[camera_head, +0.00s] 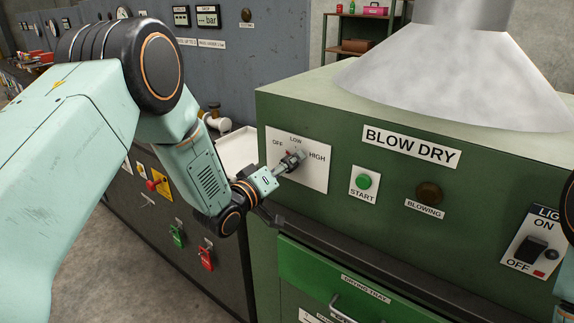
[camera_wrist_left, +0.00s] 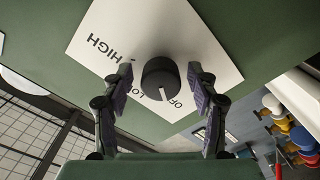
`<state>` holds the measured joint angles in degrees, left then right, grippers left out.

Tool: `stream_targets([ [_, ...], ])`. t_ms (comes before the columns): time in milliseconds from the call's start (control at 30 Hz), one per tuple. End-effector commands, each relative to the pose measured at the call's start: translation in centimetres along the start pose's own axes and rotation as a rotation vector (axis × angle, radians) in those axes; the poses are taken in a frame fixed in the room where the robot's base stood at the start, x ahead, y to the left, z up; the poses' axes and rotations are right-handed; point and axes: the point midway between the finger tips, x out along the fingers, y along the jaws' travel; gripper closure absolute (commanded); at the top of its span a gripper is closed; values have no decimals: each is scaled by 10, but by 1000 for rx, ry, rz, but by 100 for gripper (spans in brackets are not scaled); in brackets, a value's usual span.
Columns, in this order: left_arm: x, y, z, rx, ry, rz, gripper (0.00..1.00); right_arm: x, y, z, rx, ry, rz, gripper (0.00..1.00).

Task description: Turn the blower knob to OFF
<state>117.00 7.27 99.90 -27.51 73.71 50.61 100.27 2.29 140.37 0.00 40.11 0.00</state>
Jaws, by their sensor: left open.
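The blower knob (camera_wrist_left: 160,78) is a dark round knob on a white plate (camera_head: 312,176) lettered OFF, LOW and HIGH, on the green BLOW DRY cabinet. In the left wrist view its white mark points towards the LOW and OFF lettering; I cannot tell exactly which. My left gripper (camera_head: 291,160) is at the plate and mostly covers the knob in the head view. In the wrist view its two fingers (camera_wrist_left: 160,84) are open, one on each side of the knob, with a gap visible on both sides. My right gripper is not in view.
A green START button (camera_head: 363,181) and a brown BLOWING lamp (camera_head: 429,194) sit right of the plate. A light switch (camera_head: 531,250) is at the far right. Below is the drying tray drawer (camera_head: 357,290). A metal hood (camera_head: 455,80) stands on top.

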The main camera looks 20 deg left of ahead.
Motion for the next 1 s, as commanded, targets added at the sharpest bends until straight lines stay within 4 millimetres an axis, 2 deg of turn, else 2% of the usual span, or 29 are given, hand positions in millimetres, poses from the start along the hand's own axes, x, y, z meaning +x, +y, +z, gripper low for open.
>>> stream_targets([
  [267,-7,-1,1,0,-3,-3,41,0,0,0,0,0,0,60],
  [367,-20,-2,1,-2,-3,-4,41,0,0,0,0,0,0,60],
  [733,-92,0,0,-6,1,-4,41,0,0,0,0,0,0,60],
  [1000,-117,0,0,0,0,-2,41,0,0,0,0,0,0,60],
])
